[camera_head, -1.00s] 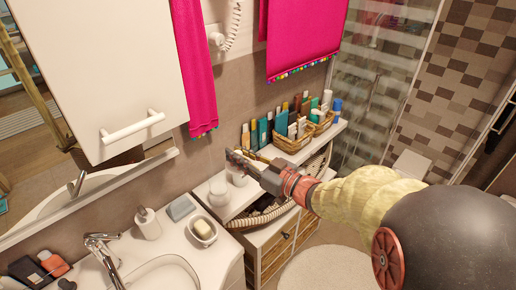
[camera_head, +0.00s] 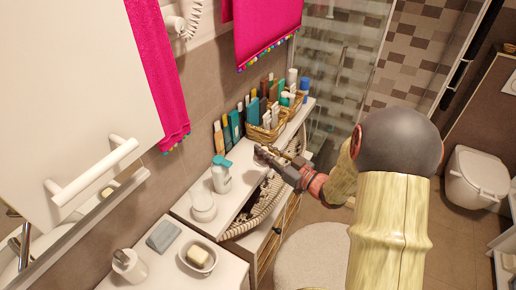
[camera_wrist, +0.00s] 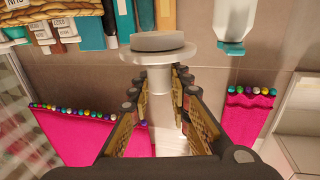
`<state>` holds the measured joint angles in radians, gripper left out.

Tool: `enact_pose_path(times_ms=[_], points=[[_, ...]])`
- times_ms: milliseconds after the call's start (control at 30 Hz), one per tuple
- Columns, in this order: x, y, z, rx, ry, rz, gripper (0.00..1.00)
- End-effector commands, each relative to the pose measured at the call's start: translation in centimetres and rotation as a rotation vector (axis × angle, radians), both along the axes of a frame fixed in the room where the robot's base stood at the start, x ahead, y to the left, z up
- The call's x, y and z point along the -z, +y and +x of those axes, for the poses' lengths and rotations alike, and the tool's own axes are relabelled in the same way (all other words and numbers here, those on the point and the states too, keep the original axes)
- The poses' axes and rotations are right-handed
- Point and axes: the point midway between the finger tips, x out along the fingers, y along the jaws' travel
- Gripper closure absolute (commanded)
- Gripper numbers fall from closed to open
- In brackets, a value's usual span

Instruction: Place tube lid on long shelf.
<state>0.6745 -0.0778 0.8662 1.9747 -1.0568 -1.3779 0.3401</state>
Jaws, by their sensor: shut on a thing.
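My gripper (camera_head: 277,160) hangs over the white long shelf (camera_head: 244,152), near its front edge and in front of the bottles. In the wrist view my gripper (camera_wrist: 160,80) is closed around a pale, narrow part of the tube lid. The lid's wide, pale disc with a greyish round end (camera_wrist: 157,50) sticks out beyond the fingertips. In the head view the lid is too small and too covered by the fingers to make out clearly. I cannot tell whether it touches the shelf.
A turquoise-topped pump bottle (camera_head: 221,174) and a white jar (camera_head: 203,207) stand at the shelf's left end. Wicker baskets (camera_head: 264,134) and several bottles line its back right. A curved woven basket (camera_head: 262,212) sits beneath the shelf. Bare shelf shows between the pump bottle and the baskets.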

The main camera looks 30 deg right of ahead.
Motion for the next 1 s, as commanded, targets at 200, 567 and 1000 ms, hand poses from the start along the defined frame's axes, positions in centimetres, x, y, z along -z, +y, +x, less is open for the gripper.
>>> enact_pose_path(times_ms=[200, 567, 1000], points=[[2.7, -0.3, 5.0, -0.004, 0.001, 0.001, 1.0], [7.6, -0.8, 10.3, -0.001, 0.001, 0.001, 1.0], [11.5, -1.1, 11.7, 0.001, 0.001, 0.001, 1.0]])
